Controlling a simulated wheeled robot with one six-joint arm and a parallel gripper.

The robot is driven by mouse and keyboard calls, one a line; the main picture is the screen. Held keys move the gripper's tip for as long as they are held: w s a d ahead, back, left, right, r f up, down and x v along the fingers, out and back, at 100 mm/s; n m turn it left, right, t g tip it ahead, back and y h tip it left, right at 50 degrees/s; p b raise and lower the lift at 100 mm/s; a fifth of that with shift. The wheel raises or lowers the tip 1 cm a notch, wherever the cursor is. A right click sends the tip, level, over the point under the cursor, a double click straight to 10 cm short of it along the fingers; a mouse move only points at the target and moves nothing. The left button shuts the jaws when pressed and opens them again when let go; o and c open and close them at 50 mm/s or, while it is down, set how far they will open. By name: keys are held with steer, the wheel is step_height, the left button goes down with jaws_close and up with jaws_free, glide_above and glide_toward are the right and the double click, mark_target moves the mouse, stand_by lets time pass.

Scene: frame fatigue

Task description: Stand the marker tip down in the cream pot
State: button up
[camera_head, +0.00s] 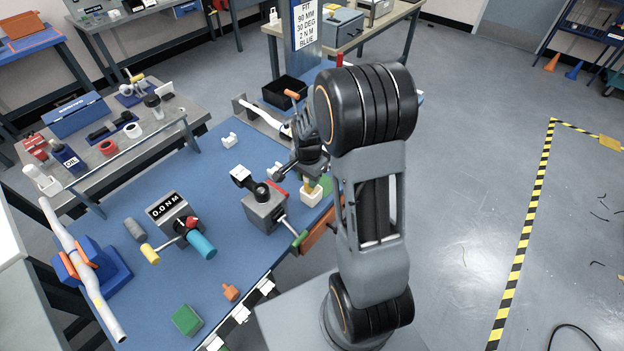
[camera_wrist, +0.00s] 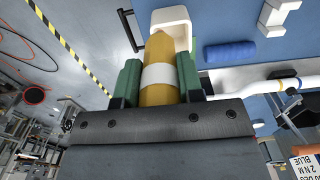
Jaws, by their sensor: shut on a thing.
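My gripper (camera_wrist: 159,78) has green fingers shut on the yellow marker (camera_wrist: 160,90), which has a white band. In the wrist view the marker's tapered end points at the cream pot (camera_wrist: 171,14) and overlaps its opening. I cannot tell how deep the end is or whether it touches the pot. In the head view the cream pot (camera_head: 311,196) stands near the right edge of the blue bench, with my gripper (camera_head: 318,180) just above it. My arm and fingers hide most of the marker there.
A grey clamp block (camera_head: 264,208) with a green-tipped handle stands left of the pot. A torque tester (camera_head: 175,215) with a 0.0 N M display is further left. A black bin (camera_head: 287,92) is behind. A blue cylinder (camera_wrist: 230,50) lies beside the pot.

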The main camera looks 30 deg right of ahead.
steer(key=w+f, duration=0.1)
steer(key=f, duration=0.1)
steer(key=d+f+p, duration=0.1)
steer(key=f, duration=0.1)
steer(key=w+d+f, duration=0.1)
steer(key=f, duration=0.1)
steer(key=shift+w+p, duration=0.35)
steer(key=shift+f, duration=0.25)
steer(key=shift+f, duration=0.35)
steer(key=o, duration=1)
steer(key=shift+s+r, duration=0.1)
steer(key=shift+r, duration=0.15)
